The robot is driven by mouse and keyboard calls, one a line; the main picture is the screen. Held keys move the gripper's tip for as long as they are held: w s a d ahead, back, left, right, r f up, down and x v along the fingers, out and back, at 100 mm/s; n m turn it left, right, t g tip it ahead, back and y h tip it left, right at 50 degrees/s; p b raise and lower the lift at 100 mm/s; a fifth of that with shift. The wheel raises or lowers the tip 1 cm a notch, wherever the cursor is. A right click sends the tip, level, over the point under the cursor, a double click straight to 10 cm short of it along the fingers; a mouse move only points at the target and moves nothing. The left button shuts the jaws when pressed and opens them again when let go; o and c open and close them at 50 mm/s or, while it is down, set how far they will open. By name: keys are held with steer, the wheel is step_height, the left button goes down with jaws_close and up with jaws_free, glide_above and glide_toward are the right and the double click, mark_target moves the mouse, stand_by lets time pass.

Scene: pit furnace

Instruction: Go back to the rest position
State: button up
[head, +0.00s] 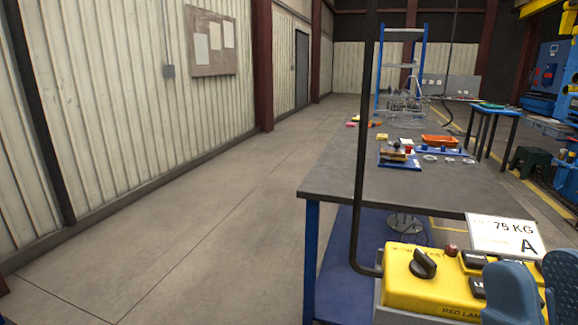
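Two rounded dark blue shapes (510,293) stand at the lower right corner, cut off by the picture edge. No rest position is marked in the view.
A yellow control box (410,275) with a black knob is close at lower right, beside a black upright bar and a "75 KG A" sign (503,236). A grey table (335,180) holds an orange tray (440,141) and small parts. Open floor (190,210) lies left.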

steer(key=s+d+f+m+g+h+p, duration=0.1)
steer(key=s+d+f+g+h, duration=0.1)
steer(key=s+f+g, duration=0.5)
steer(key=s+d+f+m+g+h+p, duration=0.1)
steer(key=s+d+f+g+h, duration=0.1)
steer(key=s+d+f+g, duration=0.2)
steer(key=s+f+g, duration=0.3)
steer(key=s+f, duration=0.5)
steer(key=f, duration=0.4)
steer(key=shift+d+g+h+p, duration=0.3)
steer(key=shift+d+p, duration=0.05)
